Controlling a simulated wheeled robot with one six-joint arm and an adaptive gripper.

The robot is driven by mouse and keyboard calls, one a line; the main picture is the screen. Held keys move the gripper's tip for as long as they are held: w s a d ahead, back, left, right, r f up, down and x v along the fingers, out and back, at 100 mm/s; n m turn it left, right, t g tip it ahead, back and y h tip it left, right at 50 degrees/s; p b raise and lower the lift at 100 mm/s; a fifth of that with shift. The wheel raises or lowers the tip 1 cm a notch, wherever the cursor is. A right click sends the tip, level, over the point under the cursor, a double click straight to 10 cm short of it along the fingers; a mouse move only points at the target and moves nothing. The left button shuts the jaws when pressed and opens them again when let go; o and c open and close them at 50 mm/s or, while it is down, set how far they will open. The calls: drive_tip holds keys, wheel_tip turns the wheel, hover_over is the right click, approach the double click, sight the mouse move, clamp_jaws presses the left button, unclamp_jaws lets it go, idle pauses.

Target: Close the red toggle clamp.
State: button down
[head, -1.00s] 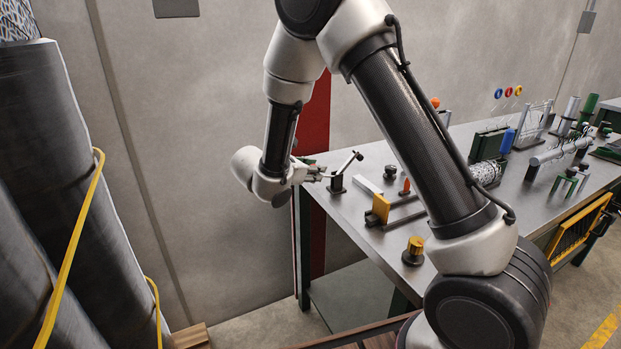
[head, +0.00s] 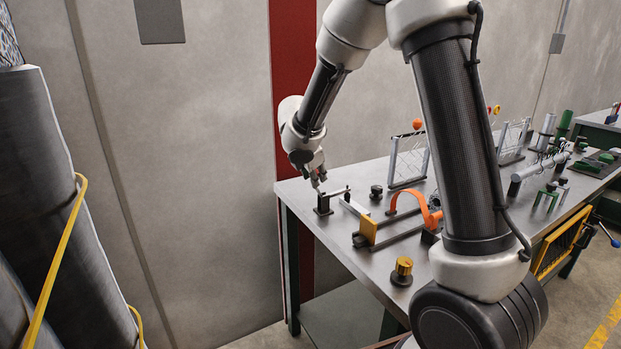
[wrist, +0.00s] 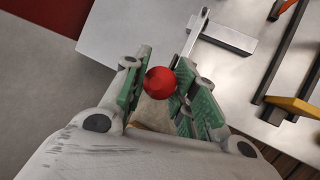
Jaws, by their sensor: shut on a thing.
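My gripper (head: 317,179) is just above the base in the head view. In the wrist view, the clamp's red round knob (wrist: 160,80) sits between the green pads of my gripper (wrist: 165,88), which is shut on it. The clamp's grey bar (wrist: 196,33) runs up and away beyond the fingers. The rest of the handle is hidden by the fingers.
A yellow block (head: 368,228) on dark rails, an orange arch (head: 411,199) and a brass-coloured knob (head: 403,267) stand farther right. Dark rolls (head: 40,190) with yellow straps stand left, off the bench.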

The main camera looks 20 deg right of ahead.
drive_tip(key=shift+w+d+r, duration=0.1)
drive_tip(key=shift+d, duration=0.15)
idle(0.3)
drive_tip(key=c, duration=1.1)
unclamp_jaws()
drive_tip(key=shift+d, duration=0.1)
drive_tip(key=v, duration=1.2)
